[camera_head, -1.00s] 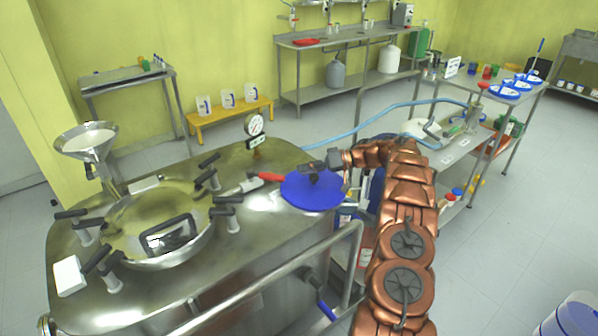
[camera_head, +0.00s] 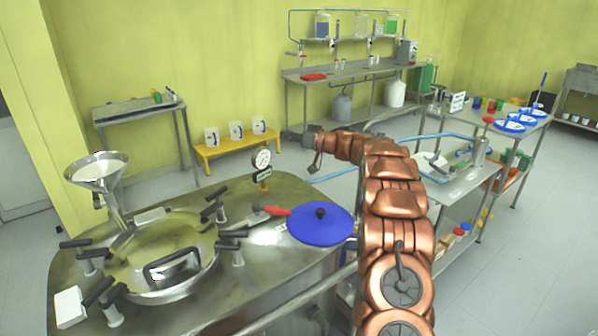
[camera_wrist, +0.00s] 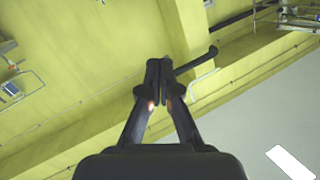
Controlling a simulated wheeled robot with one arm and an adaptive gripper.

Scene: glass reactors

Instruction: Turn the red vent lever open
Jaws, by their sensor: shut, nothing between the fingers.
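The red vent lever (camera_head: 277,211) is on the steel reactor top (camera_head: 225,262), at the end of a short metal valve body (camera_head: 255,216). It lies about in line with that body, close to the left rim of a round blue lid (camera_head: 333,232) with a black knob. My gripper (camera_head: 315,168) is in the air above and behind the lever, apart from it and touching nothing that I can see. In the wrist view its two dark fingers (camera_wrist: 158,68) are together with nothing between them. The lever is not recognisable in the wrist view.
A pressure gauge (camera_head: 262,160) stands upright behind the lever. A funnel (camera_head: 97,172) and a round hatch (camera_head: 160,262) with several black-handled clamps are to the left. A blue hose (camera_head: 335,175) runs behind my arm. A yellow bench (camera_head: 225,147) stands at the wall.

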